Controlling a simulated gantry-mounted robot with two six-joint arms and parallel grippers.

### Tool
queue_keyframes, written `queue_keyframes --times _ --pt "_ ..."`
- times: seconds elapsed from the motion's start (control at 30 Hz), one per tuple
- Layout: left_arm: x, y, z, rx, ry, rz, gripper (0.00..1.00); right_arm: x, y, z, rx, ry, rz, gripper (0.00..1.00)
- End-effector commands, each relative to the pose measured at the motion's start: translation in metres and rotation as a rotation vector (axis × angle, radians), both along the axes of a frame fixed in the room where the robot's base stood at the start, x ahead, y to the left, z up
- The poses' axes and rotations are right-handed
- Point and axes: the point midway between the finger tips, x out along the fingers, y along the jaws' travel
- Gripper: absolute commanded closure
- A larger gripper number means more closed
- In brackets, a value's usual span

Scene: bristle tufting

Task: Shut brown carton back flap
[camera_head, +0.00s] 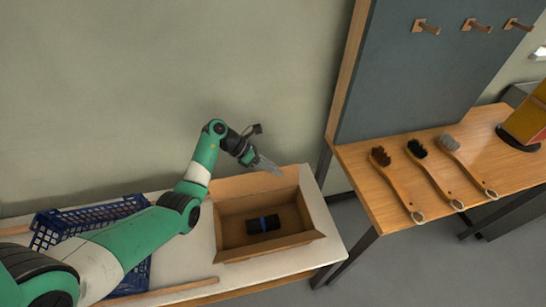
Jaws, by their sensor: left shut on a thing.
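The brown carton (219,230) stands open on the white-topped bench. Its back flap (240,186) is raised along the far edge. A dark bundle with a blue band (263,224) lies inside. My left gripper (270,166) is at the top of the back flap, toward its right end. It is shut on the flap, though the grip itself is small and hard to make out. My right gripper is not in view.
A blue plastic crate (88,215) stands on the bench at left, partly behind my left arm. A wooden table (380,213) at right holds several brushes (430,170). A wall stands behind the carton.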

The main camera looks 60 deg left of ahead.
Motion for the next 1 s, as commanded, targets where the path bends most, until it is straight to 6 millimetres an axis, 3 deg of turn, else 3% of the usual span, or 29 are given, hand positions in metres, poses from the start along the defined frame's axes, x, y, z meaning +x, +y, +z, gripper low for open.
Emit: queue_keyframes --times 0.03,0.1,0.4,0.6,1.0 --pt "-0.002 -0.004 0.012 0.032 -0.005 -0.001 1.00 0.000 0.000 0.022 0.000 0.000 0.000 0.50" --pt "-0.003 -0.008 0.013 0.083 -0.017 -0.001 1.00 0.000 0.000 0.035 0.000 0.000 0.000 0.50" --pt "-0.005 -0.021 0.012 0.263 -0.061 -0.002 1.00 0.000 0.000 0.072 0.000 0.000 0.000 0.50" --pt "-0.006 -0.025 0.010 0.325 -0.076 -0.002 1.00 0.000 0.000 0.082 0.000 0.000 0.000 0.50" --pt "-0.006 -0.025 0.008 0.343 -0.083 0.000 1.00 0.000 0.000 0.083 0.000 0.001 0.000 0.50"
